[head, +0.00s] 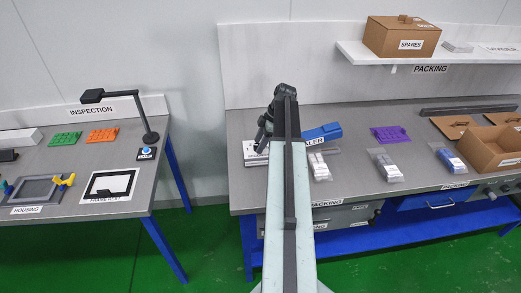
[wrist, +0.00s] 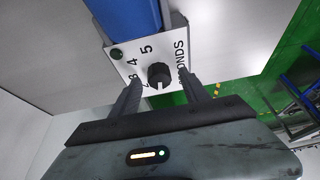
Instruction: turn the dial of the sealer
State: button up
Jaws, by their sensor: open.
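The sealer (head: 322,133) is a blue bar on the packing bench, partly hidden behind my arm in the head view. In the wrist view its blue body (wrist: 125,18) ends at a white panel with numbers and a partly hidden word ending in "ONDS". The dial (wrist: 158,74) is a black round knob on that panel, with a dark round button to its upper left. My gripper (wrist: 160,87) is open, with one finger on either side of the dial. I cannot tell whether either finger touches it. In the head view my gripper (head: 265,135) is partly hidden beside the sealer.
Clear bags with packs (head: 384,165) lie right of the sealer on the packing bench (head: 350,115). A purple part (head: 390,137) and an open cardboard box (head: 485,147) are farther right. The inspection table (head: 65,160) stands left, across a floor gap.

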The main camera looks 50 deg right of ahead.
jog(key=shift+w+a+f, duration=0.1)
jog(key=shift+f, duration=0.1)
grip_shut()
jog(key=shift+d, duration=0.25)
jog(key=shift+a, duration=0.15)
jog(key=shift+a+m, duration=0.2)
jog(key=shift+m, duration=0.3)
jog(key=m, duration=0.2)
jog(key=m+t+h, duration=0.1)
jog(key=m, duration=0.1)
jog(key=m+h, duration=0.1)
jog(key=shift+s+a+m, duration=0.2)
jog(key=shift+a+m, duration=0.05)
jog(key=shift+m, duration=0.15)
jog(key=m+h, duration=0.1)
jog(key=m, duration=0.1)
jog(key=m+h, duration=0.1)
jog(key=m, duration=0.1)
jog(key=shift+a+m+t, duration=0.1)
jog(key=shift+m+t, duration=0.2)
jog(key=shift+w+m+h, duration=0.2)
jog(key=shift+m+h, duration=0.7)
jog(key=shift+m, duration=1.3)
